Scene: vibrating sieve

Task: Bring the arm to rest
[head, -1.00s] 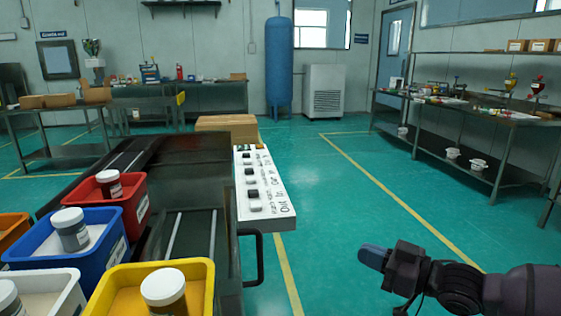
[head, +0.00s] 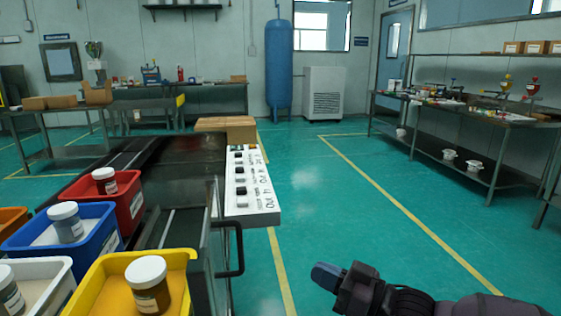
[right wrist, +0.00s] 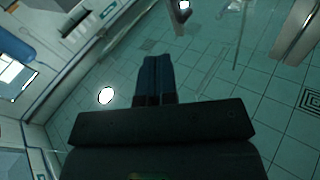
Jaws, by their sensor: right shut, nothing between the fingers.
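My right gripper (head: 326,277) is at the lower right of the head view, over the open green floor to the right of the sieve machine. Its blue fingers are together with nothing between them. They also show together in the right wrist view (right wrist: 154,80). The dark sieve machine (head: 165,160) stands left of the gripper, with its white control panel (head: 250,190) and black switches on the near right side. The gripper is clear of the machine and its black handle (head: 238,250). My left gripper is not in view.
Red (head: 130,204), blue (head: 105,233), white (head: 62,285) and yellow (head: 95,297) bins with white-lidded jars stand at the lower left. A cardboard box (head: 240,130) lies behind the machine. A workbench (head: 485,116) stands at the right. The floor between is free.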

